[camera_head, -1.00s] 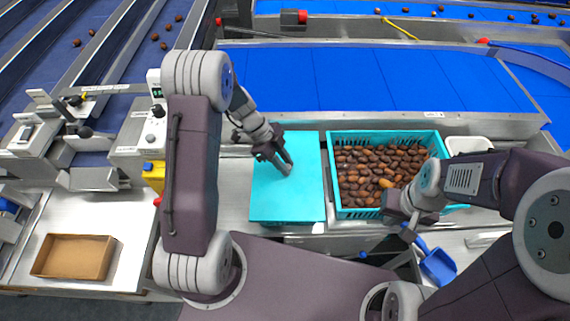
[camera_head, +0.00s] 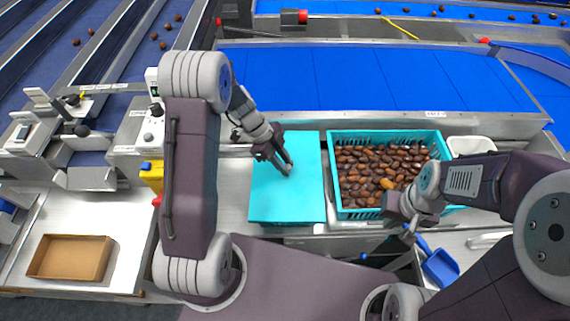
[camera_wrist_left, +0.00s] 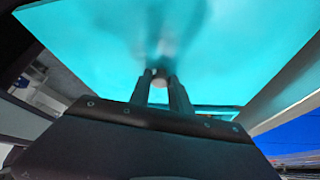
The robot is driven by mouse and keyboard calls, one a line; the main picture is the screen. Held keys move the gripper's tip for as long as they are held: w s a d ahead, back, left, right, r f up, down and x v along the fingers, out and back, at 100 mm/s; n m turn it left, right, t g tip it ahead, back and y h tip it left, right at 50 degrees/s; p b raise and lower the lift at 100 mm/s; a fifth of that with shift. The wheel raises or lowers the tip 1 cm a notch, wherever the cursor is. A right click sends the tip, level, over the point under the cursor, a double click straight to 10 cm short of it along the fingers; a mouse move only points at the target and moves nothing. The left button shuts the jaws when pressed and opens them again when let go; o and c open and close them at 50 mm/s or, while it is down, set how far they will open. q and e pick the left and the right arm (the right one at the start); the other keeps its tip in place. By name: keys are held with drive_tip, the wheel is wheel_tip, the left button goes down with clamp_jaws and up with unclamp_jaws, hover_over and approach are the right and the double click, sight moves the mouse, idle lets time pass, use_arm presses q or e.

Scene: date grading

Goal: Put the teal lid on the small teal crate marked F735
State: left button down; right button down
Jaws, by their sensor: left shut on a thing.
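The teal lid (camera_head: 268,207) is a flat panel left of the date-filled crate in the head view. It also fills the top of the left wrist view (camera_wrist_left: 90,40). My left gripper (camera_head: 288,167) is over the lid's middle, its fingers shut on a small round knob (camera_wrist_left: 160,81). A teal crate (camera_head: 334,205) full of brown dates stands just right of the lid. I cannot read an F735 mark, and the lid hides what is beneath it. My right gripper (camera_head: 407,232) is near the crate's front right corner; its fingers are too small to judge.
A blue scoop (camera_head: 440,268) lies near my right gripper. A white container (camera_head: 470,146) stands right of the crate. A brown tray (camera_head: 72,258) and a scale (camera_head: 152,132) are at left. The blue conveyor (camera_head: 370,80) runs behind.

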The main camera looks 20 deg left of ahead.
use_arm(q)
drive_tip(key=shift+f+b, duration=0.45)
drive_tip(key=shift+b, duration=0.1)
idle(0.8)
drive_tip(key=c, duration=0.7)
unclamp_jaws()
drive_tip(key=shift+r+p, duration=1.8)
drive_tip(key=shift+r, duration=1.8)
drive_tip(key=shift+f, duration=0.1)
